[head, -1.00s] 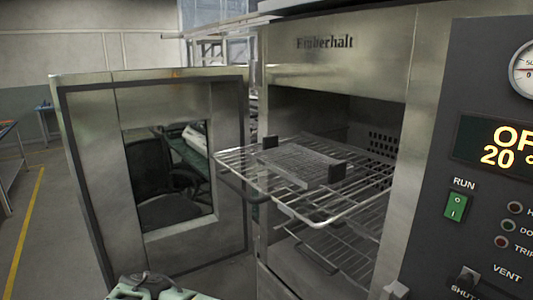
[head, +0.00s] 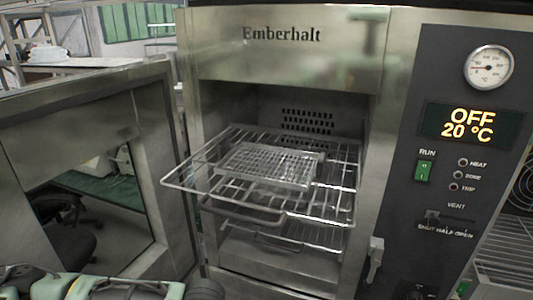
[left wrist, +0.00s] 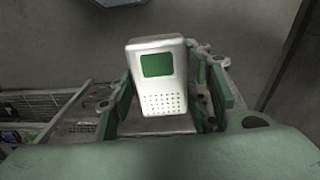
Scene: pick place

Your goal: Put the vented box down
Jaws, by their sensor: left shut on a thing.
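The vented box (left wrist: 160,78) is a white box with a green square and rows of small dark holes on its face. It shows in the left wrist view, between the green-sided fingers of my left gripper (left wrist: 166,85), which is shut on it. In the head view only green and grey parts of my left arm show at the bottom left; the box and fingertips are out of that view. My right gripper is in neither view.
An Emberhalt oven (head: 278,60) stands open, its door (head: 90,110) swung left. A wire rack (head: 335,205) sticks out of it, carrying a mesh tray (head: 270,165). A control panel (head: 455,150) reads OFF, 20 °C. A door handle catch (head: 375,255) juts out below.

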